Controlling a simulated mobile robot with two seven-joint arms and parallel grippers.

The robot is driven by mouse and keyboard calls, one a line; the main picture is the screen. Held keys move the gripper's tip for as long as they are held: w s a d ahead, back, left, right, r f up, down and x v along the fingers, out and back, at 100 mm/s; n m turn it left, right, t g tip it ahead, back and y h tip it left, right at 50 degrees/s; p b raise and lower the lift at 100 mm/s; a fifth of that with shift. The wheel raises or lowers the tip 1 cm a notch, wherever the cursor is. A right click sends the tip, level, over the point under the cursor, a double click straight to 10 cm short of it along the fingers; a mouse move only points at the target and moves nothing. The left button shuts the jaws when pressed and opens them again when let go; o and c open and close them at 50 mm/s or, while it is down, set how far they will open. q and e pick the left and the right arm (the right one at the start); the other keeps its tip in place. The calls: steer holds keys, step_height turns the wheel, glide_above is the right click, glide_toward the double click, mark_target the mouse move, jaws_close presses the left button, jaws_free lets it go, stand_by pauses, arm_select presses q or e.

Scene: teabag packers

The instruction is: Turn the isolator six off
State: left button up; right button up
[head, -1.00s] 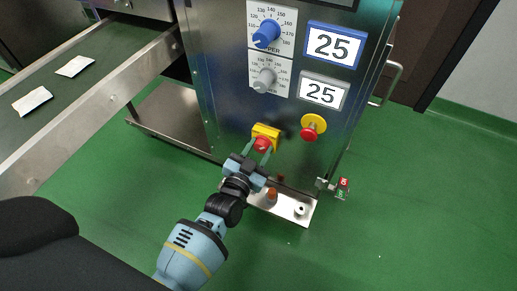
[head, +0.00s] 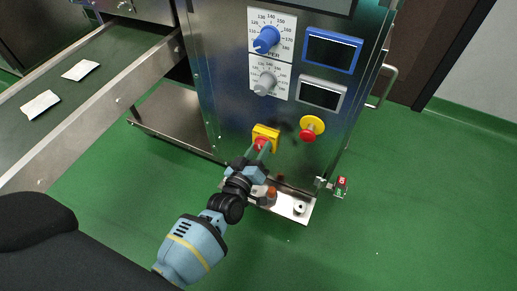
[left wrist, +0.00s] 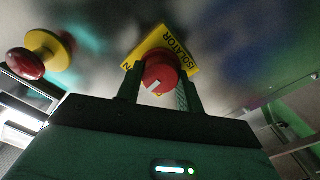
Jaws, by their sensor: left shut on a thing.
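The isolator is a red rotary knob on a yellow plate (head: 266,132) low on the front of the steel machine. In the left wrist view the yellow plate (left wrist: 183,46) reads "ISOLATOR", and the red knob (left wrist: 160,73) has a white mark on its face. My left gripper (head: 259,152) reaches up from below and is shut on the red knob, one finger on each side. The two displays, one blue-framed (head: 332,50) and one grey-framed (head: 321,95), are dark. My right gripper is not in view.
A red mushroom button on a yellow base (head: 311,128) sits just right of the isolator. Blue (head: 267,39) and grey (head: 265,83) dials are above. A conveyor (head: 75,100) with two white packets is at left. Green floor is open at right.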

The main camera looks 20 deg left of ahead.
arm_select(q)
steer(key=n, duration=0.2)
steer(key=shift+n, duration=0.4)
steer(key=n, duration=0.2)
steer(key=shift+f+n, duration=0.1)
steer(key=shift+n, duration=0.2)
steer(key=shift+n+b, duration=0.4)
steer(key=shift+n, duration=0.9)
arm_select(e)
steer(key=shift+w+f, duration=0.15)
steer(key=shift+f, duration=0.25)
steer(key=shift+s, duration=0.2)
arm_select(q)
steer(key=o, duration=1)
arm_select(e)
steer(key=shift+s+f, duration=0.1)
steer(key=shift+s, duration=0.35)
arm_select(q)
steer(key=shift+s, duration=0.1)
